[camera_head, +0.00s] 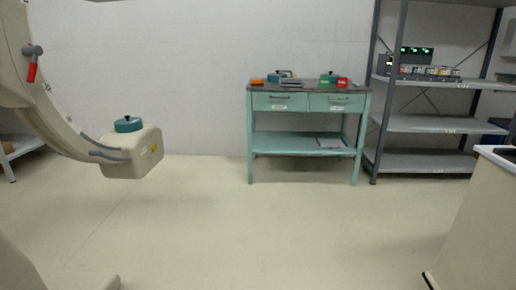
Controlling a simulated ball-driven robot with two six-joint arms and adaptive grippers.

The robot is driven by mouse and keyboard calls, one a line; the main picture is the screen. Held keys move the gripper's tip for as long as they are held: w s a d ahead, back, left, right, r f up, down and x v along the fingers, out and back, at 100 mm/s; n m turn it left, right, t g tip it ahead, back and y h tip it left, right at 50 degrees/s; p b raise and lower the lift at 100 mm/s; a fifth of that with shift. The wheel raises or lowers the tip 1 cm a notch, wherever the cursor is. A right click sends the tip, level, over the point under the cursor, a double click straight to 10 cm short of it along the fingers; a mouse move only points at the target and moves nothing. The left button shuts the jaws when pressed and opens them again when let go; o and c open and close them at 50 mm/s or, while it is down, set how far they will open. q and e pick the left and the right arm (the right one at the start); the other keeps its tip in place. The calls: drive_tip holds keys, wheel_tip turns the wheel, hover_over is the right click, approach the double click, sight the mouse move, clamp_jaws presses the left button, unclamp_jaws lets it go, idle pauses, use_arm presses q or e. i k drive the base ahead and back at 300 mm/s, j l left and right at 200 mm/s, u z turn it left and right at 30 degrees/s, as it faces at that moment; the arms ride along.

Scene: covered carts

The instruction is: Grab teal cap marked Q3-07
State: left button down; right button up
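Teal lidded items show in three places, and no marking on them is readable, so I cannot tell which is Q3-07. A teal cap (128,124) with a dark knob sits on the beige box-shaped end of a large curved machine at the left. A teal item (284,74) with a dark top stands on the teal workbench towards its left. Another teal-green item (330,78) stands on the bench top towards its right. Neither of my grippers is in view.
The teal workbench (302,144) has orange, red and green small things on top. A grey shelf rack (420,123) stands to its right, with small items and a lit display. The curved machine (60,130) overhangs the left. A white-topped cabinet (478,215) stands front right. The middle floor is clear.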

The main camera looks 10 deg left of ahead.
sight(127, 125)
drive_tip(key=i+u, duration=0.15)
drive_tip(key=i, duration=0.4)
drive_tip(key=i+l+u, duration=0.15)
drive_tip(key=i, duration=0.45)
drive_tip(key=i+l+u, duration=0.15)
drive_tip(key=i, duration=0.4)
drive_tip(key=i+l+u, duration=0.15)
drive_tip(key=i, duration=0.4)
